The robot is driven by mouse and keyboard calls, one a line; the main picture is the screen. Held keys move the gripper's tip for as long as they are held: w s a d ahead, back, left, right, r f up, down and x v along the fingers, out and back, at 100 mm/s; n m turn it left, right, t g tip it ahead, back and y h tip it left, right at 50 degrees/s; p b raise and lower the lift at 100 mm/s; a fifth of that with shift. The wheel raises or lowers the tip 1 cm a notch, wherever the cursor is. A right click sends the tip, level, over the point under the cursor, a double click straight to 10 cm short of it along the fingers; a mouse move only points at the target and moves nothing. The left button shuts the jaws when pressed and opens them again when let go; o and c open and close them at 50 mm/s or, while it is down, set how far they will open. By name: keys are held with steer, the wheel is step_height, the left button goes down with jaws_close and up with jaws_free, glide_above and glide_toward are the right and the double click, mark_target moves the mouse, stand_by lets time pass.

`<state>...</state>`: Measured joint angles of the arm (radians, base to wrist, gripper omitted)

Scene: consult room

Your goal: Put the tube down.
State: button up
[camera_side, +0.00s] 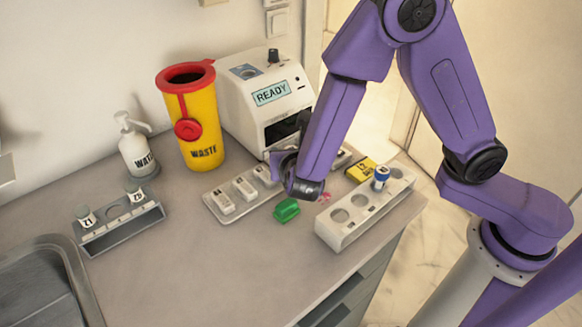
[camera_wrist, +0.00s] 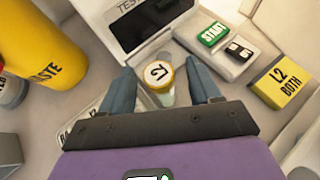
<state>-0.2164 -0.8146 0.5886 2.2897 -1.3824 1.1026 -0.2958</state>
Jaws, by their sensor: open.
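A tube with a yellow-rimmed, pale cap (camera_wrist: 158,74) is between my fingers in the wrist view. Its cap faces the camera and its clear body shows just below; the mark on the cap is hard to read. My gripper (camera_wrist: 162,80) is open, with one finger on each side of the tube and gaps beside the cap. In the side view my gripper (camera_side: 283,163) is low in front of the white tester (camera_side: 262,92), and my arm hides the tube. What the tube's base rests on is hard to tell.
A yellow L2 BOTH block (camera_wrist: 284,80) and a START button unit (camera_wrist: 222,45) lie to the right. A white rack (camera_side: 345,236) holds a blue-capped tube (camera_side: 381,178). A tray (camera_side: 216,214), green object (camera_side: 286,210) and waste bin (camera_side: 200,125) are near.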

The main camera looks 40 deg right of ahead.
steer(key=shift+x, duration=1.4)
steer(key=c, duration=1.1)
steer(key=shift+r, duration=0.1)
steer(key=shift+r, duration=0.8)
steer(key=s+d+r, duration=0.1)
steer(key=s+r, duration=0.2)
steer(key=s, duration=0.1)
steer(key=s+d+r, duration=0.2)
steer(key=s+r, duration=0.2)
steer(key=s+d+r, duration=0.1)
steer(key=s+r, duration=0.3)
steer(key=s, duration=0.1)
steer(key=shift+s+d+r, duration=0.1)
steer(key=shift+d, duration=0.25)
